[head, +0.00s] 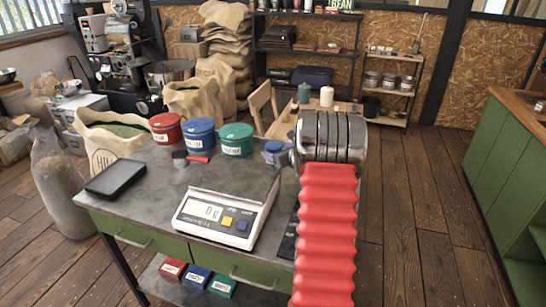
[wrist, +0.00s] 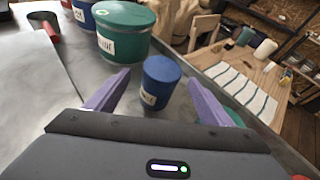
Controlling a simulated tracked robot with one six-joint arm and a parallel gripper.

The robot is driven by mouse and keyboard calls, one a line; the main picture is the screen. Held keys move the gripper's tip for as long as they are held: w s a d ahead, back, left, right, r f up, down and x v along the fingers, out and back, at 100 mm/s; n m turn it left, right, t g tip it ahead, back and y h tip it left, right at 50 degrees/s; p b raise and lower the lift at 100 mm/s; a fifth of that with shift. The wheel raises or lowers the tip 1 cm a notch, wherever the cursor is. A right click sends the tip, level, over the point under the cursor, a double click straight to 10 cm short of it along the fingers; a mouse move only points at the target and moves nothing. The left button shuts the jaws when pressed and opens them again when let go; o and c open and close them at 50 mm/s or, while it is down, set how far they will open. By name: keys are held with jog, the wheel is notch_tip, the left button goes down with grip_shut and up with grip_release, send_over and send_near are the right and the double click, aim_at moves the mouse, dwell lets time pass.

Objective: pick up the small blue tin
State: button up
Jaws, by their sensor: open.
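The small blue tin (wrist: 160,82) stands upright on the grey table, with a white label low on its side. In the head view the small blue tin (head: 274,147) shows only partly, right of the large green tin and beside my arm. My gripper (wrist: 157,88) is open, its two purple fingers on either side of the tin in the wrist view. Gaps show between the tin and both fingers. In the head view my arm's red sleeve and wrist hide most of the gripper.
Large red (head: 166,128), blue (head: 199,137) and green (head: 236,140) tins stand left of the small tin. A red-handled scoop (head: 195,157), white scale (head: 222,217) and black tray (head: 116,179) share the table. A wooden table with a striped cloth (wrist: 240,87) lies beyond.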

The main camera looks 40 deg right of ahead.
aim_at(274, 148)
jog(key=shift+x, duration=2.6)
jog(key=shift+d, duration=0.15)
jog(key=shift+c, duration=0.3)
jog(key=shift+r, duration=0.1)
jog(key=c, duration=1.2)
